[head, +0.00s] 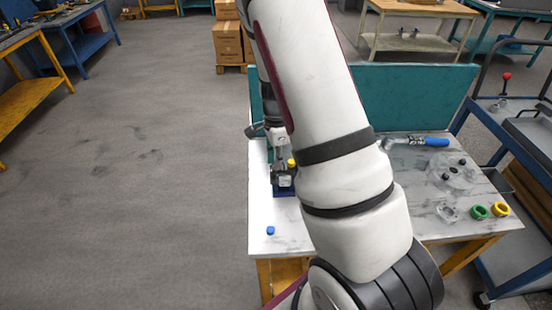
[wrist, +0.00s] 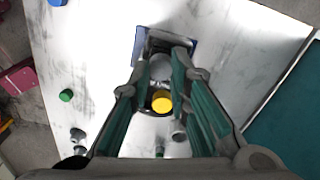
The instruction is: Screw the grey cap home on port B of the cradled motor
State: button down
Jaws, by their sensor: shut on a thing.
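The motor (head: 283,180) sits in a blue cradle (head: 284,191) near the left side of the table, partly hidden by my arm in the head view. A yellow cap (head: 291,162) is on the motor and also shows in the wrist view (wrist: 161,102). The round grey cap (wrist: 160,68) is between my fingertips in the wrist view, at the motor. My gripper (wrist: 161,66) is shut on it, pointing down over the cradle (wrist: 139,43). The thread and port B under the cap are hidden, so I cannot tell how it is seated.
A blue cap (head: 270,231) lies near the table's front left. A green cap (wrist: 66,95) shows in the wrist view. At the right are a blue-handled tool (head: 430,141), clear dishes, a green ring (head: 479,212) and a yellow ring (head: 501,209). A teal panel (head: 420,95) edges the back.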

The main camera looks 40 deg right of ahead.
jog(key=m, duration=0.4)
jog(key=shift+m, duration=0.4)
jog(key=c, duration=1.7)
grip_release()
jog(key=n, duration=0.4)
jog(key=shift+n, duration=0.3)
jog(key=n, duration=0.5)
jog(key=shift+n, duration=0.4)
